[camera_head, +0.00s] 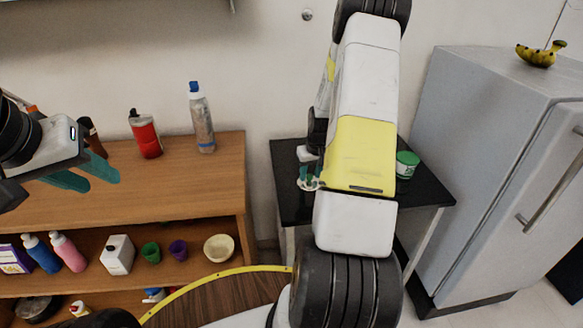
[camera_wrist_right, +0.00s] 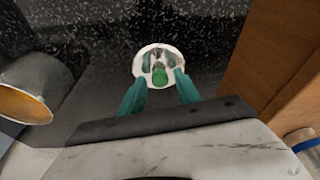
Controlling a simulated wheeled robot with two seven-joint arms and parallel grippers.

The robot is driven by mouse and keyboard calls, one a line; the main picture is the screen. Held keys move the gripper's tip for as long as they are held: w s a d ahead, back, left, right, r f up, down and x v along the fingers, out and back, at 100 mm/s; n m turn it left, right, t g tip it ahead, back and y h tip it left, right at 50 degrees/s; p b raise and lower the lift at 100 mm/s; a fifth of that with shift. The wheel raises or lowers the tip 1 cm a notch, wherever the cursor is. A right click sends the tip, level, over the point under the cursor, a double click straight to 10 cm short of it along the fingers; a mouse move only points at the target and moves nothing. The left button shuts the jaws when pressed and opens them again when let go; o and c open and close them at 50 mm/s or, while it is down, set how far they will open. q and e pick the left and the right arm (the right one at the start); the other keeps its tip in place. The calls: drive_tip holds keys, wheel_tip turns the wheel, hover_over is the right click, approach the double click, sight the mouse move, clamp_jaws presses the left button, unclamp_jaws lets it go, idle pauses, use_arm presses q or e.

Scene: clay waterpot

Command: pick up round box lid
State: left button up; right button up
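A small round white piece with a green knob-like part, which looks like the round box lid (camera_wrist_right: 147,53), lies on the black speckled tabletop in the right wrist view. It also shows in the head view (camera_head: 310,187), small and partly hidden by my gripper. My right gripper (camera_wrist_right: 160,77) has its teal fingers apart, one on each side of the green part, with the tips over the white piece. I cannot tell whether they touch it. My left gripper (camera_head: 103,180) is over the wooden cabinet at the left, its teal fingers apart and empty.
A green-topped tub (camera_head: 407,160) stands on the black table (camera_head: 430,190). A grey cylinder with an orange end (camera_wrist_right: 25,85) is at the left of the wrist view. The wooden cabinet (camera_head: 195,178) holds bottles and cups. A fridge (camera_head: 500,150) stands at right.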

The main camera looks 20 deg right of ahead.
clamp_jaws()
